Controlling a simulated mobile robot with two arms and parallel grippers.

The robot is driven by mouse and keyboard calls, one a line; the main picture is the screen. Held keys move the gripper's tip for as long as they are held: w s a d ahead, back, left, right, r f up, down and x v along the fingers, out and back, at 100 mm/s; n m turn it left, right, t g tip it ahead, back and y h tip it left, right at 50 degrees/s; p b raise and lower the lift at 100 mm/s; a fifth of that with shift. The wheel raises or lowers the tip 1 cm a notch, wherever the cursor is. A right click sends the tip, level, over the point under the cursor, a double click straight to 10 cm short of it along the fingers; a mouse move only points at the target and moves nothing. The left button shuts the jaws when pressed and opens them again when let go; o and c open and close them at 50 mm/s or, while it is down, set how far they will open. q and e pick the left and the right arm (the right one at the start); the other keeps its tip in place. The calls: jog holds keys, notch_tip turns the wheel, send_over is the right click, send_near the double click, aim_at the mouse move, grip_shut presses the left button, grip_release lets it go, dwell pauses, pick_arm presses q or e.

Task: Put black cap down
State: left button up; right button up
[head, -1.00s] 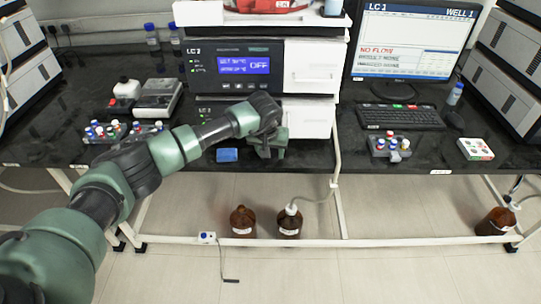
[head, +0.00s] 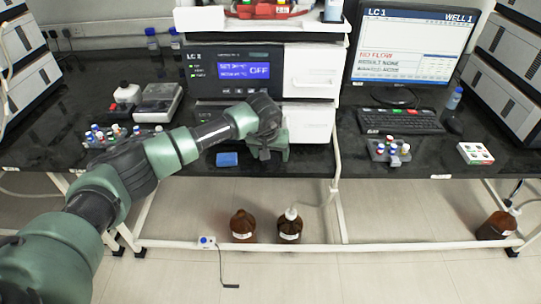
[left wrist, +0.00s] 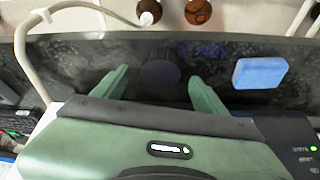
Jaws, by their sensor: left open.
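The black cap (left wrist: 160,74) shows in the left wrist view as a dark round disc, low against the black bench top (left wrist: 75,62). My left gripper (left wrist: 159,82) is open, with one green finger on each side of the cap and a visible gap to each. In the head view my left gripper (head: 268,152) is at the bench's front edge, before the white and black instrument. The cap cannot be made out there. Whether it rests flat on the bench is hard to tell. My right gripper is not in view.
A blue block (head: 227,159) lies just left of the gripper; it also shows in the left wrist view (left wrist: 260,72). The instrument (head: 237,72) stands close behind. A white tube (head: 337,150) runs down at the right. Brown bottles (head: 243,226) stand below the bench.

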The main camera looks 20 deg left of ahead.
pick_arm(q)
jog(key=v, duration=1.1)
jog(key=s+d+f+n+g+h, duration=0.1)
jog(key=s+d+f+n+h, duration=0.3)
jog(key=d+f+n+h, duration=1.25)
jog(key=s+a+f+n+t+y, duration=0.2)
jog(key=a+f+n+y, duration=0.15)
jog(key=f+n, duration=0.6)
jog(key=s+a+f+n+t+y, duration=0.35)
jog(key=f+n, duration=0.25)
jog(key=n, duration=0.6)
jog(key=s+a+f+n+t+y, duration=0.2)
jog(key=a+f+n+y, duration=0.15)
jog(key=f+n, duration=0.6)
jog(key=s+a+f+n+g+y, duration=0.3)
jog(key=s+a+f+n, duration=0.3)
jog(key=s+f+n, duration=0.45)
jog(key=s+a+f+n+g+y, duration=0.1)
jog(key=s+f+n+g, duration=0.1)
jog(key=s, duration=0.9)
jog(key=s+a+f+n+g, duration=0.1)
jog(key=s+f+n, duration=0.3)
jog(key=s, duration=0.7)
jog(key=s+a+f+n+g+y, duration=0.1)
jog(key=s+a+f+n+g, duration=0.1)
jog(key=s, duration=0.9)
jog(key=shift+s+f+n+g+y+b, duration=0.35)
jog(key=shift+f+n+g, duration=0.3)
jog(key=shift+n+g, duration=0.5)
